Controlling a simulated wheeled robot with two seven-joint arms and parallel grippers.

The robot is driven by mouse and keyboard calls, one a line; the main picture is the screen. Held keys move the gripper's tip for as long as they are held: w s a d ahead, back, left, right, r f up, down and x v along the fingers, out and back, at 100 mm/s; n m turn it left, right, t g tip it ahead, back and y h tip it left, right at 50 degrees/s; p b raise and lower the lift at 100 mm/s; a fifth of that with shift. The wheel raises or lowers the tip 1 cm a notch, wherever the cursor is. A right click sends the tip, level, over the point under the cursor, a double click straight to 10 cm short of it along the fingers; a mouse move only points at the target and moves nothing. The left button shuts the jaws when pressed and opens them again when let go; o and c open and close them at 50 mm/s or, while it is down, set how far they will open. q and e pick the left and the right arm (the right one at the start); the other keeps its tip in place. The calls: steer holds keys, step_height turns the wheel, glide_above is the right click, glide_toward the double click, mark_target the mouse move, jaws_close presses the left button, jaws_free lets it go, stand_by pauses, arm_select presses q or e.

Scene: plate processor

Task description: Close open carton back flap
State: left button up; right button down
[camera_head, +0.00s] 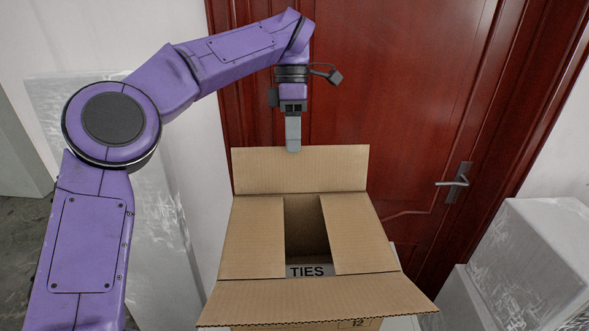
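A brown cardboard carton (307,265) stands in front of me in the head view. Its back flap (300,170) stands up at the far edge. The left flap (252,237) and right flap (357,233) lie folded inward, with a gap between them. The front flap (312,301) is folded out toward me. My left gripper (293,146) points down at the top edge of the back flap, near its middle. I cannot tell whether it touches the flap or whether its fingers are open. My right gripper is not in view.
A red wooden door (410,90) with a metal handle (457,183) is behind the carton. White wrapped boxes (530,258) stand at the right. A pale wrapped panel (160,240) leans at the left, behind my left arm.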

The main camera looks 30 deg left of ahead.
mark_target(294, 160)
arm_select(q)
steer(key=x, duration=0.3)
steer(key=w+b+x, duration=0.1)
steer(key=x, duration=0.1)
steer(key=shift+s+d+f, duration=0.1)
steer(key=shift+d+f, duration=0.05)
steer(key=shift+f, duration=0.25)
steer(key=shift+s, duration=0.3)
steer(key=shift+w, duration=0.1)
jaws_close()
steer(key=shift+f, duration=0.15)
stand_by(0.4)
